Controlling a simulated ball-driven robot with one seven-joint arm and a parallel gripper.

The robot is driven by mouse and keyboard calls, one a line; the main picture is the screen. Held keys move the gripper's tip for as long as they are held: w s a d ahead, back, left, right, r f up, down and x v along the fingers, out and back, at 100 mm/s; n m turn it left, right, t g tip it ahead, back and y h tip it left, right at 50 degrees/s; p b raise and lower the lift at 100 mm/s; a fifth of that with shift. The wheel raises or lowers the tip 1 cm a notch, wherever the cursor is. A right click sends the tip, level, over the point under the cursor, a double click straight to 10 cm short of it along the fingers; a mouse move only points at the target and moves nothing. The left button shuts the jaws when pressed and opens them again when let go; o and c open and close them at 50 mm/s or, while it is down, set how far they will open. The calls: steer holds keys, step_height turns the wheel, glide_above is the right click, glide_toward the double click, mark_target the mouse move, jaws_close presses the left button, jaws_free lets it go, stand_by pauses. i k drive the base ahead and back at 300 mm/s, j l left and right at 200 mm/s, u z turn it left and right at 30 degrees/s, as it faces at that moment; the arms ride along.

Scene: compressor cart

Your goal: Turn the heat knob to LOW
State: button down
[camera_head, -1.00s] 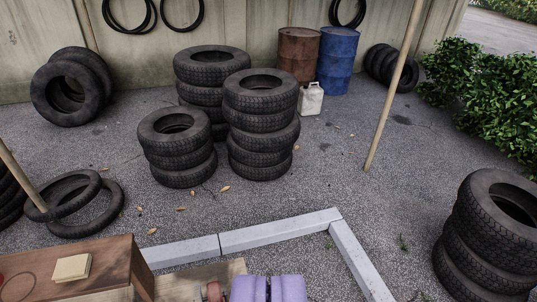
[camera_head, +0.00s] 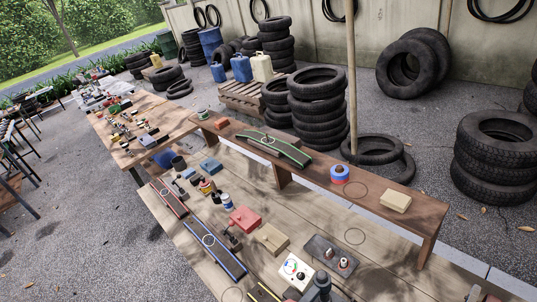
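A small white box (camera_head: 296,272) lies on the wooden bench near the bottom of the picture. A round dial (camera_head: 290,267) with coloured marks, red among them, shows on its face. This looks like the heat control. It is too small to read any label or tell which way the knob points. An upright dark part (camera_head: 322,284) stands just to the right of the box, and I cannot tell what it is. I see no fingers of my gripper in this view.
A dark plate with two knob-like parts (camera_head: 331,255) lies right of the box. A raised brown shelf (camera_head: 405,210) holds a green curved piece (camera_head: 275,147), a blue-red roll (camera_head: 339,174) and a beige block (camera_head: 396,201).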

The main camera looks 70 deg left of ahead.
mark_target(300, 276)
steer(key=k+u, duration=0.25)
steer(key=k, duration=0.25)
steer(key=k+u, duration=0.2)
steer(key=k, duration=0.3)
steer(key=k+j+u, duration=0.25)
steer(key=k, duration=0.25)
steer(key=k+j+u, duration=0.25)
steer(key=k, duration=0.25)
steer(key=i+l, duration=0.1)
steer(key=i, duration=0.5)
steer(key=i+l, duration=0.1)
steer(key=i, duration=0.55)
steer(key=i+l, duration=0.15)
steer(key=i, duration=0.45)
steer(key=i+l+u, duration=0.1)
steer(key=i, duration=0.5)
